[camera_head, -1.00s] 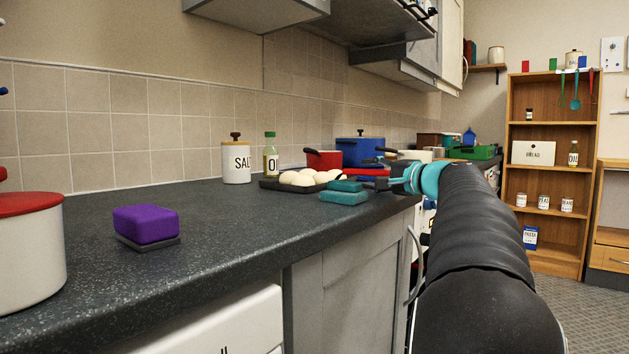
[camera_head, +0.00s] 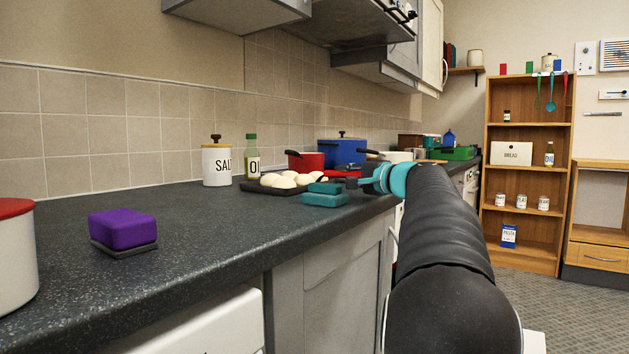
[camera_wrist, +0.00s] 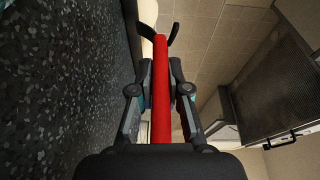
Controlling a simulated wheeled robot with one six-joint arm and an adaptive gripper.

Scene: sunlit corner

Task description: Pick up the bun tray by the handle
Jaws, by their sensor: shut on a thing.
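My gripper (camera_wrist: 160,100) is shut on a flat red thing (camera_wrist: 162,70) that I see edge-on as a long bar in the wrist view. In the head view a little of this red thing (camera_head: 346,174) shows at my gripper (camera_head: 358,181), in front of the pots. I cannot tell whether it is clear of the counter or whether it is the bun tray's handle. A dark tray (camera_head: 262,189) with several pale round buns (camera_head: 282,180) on it lies on the counter, left of my gripper and apart from it.
Teal blocks (camera_head: 324,199) lie close by my gripper on the dark counter (camera_head: 190,240). A red pot (camera_head: 306,160), blue pot (camera_head: 345,150), oil bottle (camera_head: 252,158) and salt jar (camera_head: 216,165) stand behind. A purple sponge (camera_head: 122,229) lies at left. Free counter lies between.

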